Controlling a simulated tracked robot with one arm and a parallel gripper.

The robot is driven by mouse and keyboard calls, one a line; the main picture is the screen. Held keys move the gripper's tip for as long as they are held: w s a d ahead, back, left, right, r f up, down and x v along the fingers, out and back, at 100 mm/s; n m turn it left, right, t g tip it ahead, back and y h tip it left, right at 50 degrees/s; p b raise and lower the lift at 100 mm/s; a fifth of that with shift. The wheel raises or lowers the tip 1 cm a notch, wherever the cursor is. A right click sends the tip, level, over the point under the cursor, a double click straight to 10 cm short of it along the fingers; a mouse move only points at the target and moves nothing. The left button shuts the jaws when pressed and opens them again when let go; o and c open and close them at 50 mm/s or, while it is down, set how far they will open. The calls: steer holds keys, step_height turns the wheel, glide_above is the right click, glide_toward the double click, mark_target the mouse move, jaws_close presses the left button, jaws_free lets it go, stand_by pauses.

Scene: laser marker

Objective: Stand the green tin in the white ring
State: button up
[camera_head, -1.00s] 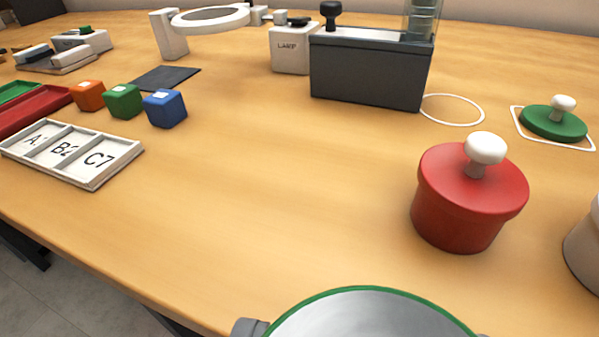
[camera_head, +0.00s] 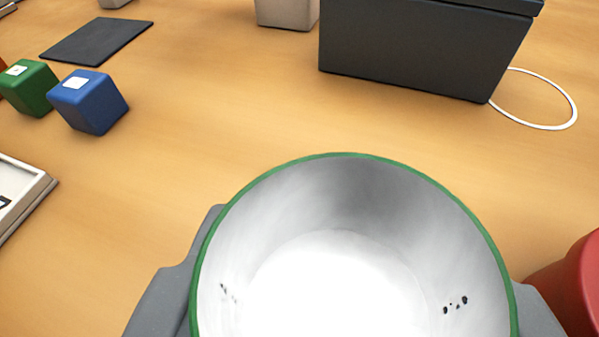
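The green tin (camera_head: 352,170) fills the bottom middle of the view. It is open-topped, with a green rim and a pale, bright inside. My gripper (camera_head: 355,300) is shut on the tin, with a grey finger on its left and right sides. The tin's underside is hidden, so I cannot tell whether it touches the table. The white ring (camera_head: 570,118) is a thin outline on the table at the upper right. Its left part is hidden behind the dark grey box. The tin is apart from it, nearer to me and to the left.
The dark grey box (camera_head: 420,50) stands at the top, beside the ring. A red tin (camera_head: 575,285) is close at the lower right. Blue (camera_head: 95,108) and green (camera_head: 38,90) cubes, a dark mat (camera_head: 95,42) and a white tray (camera_head: 40,190) lie left. The middle table is clear.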

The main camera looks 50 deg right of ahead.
mark_target(316, 271)
steer(key=shift+w+d+f, duration=0.1)
steer(key=shift+w+d, duration=0.5)
steer(key=shift+w, duration=0.15)
step_height(316, 271, down, 2)
steer(key=shift+w+f+b, duration=0.1)
steer(key=shift+f+b, duration=0.05)
steer(key=shift+b, duration=0.55)
steer(key=shift+f+p, duration=0.35)
steer(key=shift+d, duration=0.1)
steer(key=shift+f, duration=0.2)
steer(key=o, duration=1)
steer(key=shift+f+b, duration=0.1)
steer(key=shift+b, duration=0.55)
